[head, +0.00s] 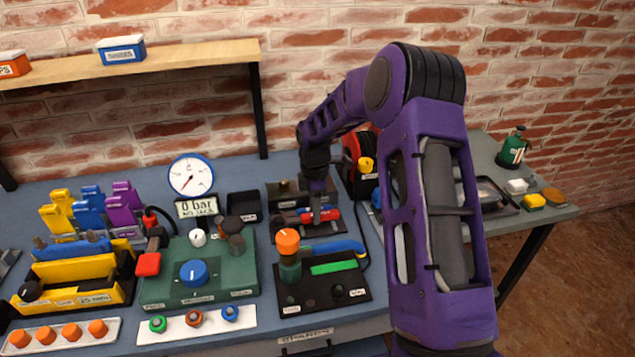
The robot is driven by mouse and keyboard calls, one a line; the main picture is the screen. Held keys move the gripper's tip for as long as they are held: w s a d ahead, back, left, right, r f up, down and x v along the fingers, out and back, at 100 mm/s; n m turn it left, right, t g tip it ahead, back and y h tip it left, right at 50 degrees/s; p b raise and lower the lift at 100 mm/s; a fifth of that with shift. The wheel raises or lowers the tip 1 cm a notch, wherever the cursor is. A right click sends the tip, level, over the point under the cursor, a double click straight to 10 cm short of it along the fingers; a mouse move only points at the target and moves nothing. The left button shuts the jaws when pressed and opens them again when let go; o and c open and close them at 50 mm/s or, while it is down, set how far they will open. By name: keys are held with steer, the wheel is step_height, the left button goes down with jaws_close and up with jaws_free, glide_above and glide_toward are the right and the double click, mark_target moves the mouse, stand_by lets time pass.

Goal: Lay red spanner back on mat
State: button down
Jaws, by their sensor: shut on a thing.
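My gripper (316,214) points down near the middle of the bench and is shut on the red spanner (331,214). Only part of the spanner shows as a short red length beside the fingers; the rest is hidden by my gripper or too small to make out. A dark mat (285,229) lies under and around it. I cannot tell whether the spanner touches the mat.
A green valve block (215,285) and round gauge (191,175) stand left. A red-and-black case (357,152) is behind right. My arm hides much of the right bench.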

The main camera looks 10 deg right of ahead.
steer(key=shift+f, duration=0.15)
steer(key=shift+f+b, duration=0.75)
steer(key=shift+f, duration=0.4)
steer(key=c, duration=0.5)
jaws_free()
steer(key=shift+o, duration=0.3)
steer(key=shift+o, duration=1.2)
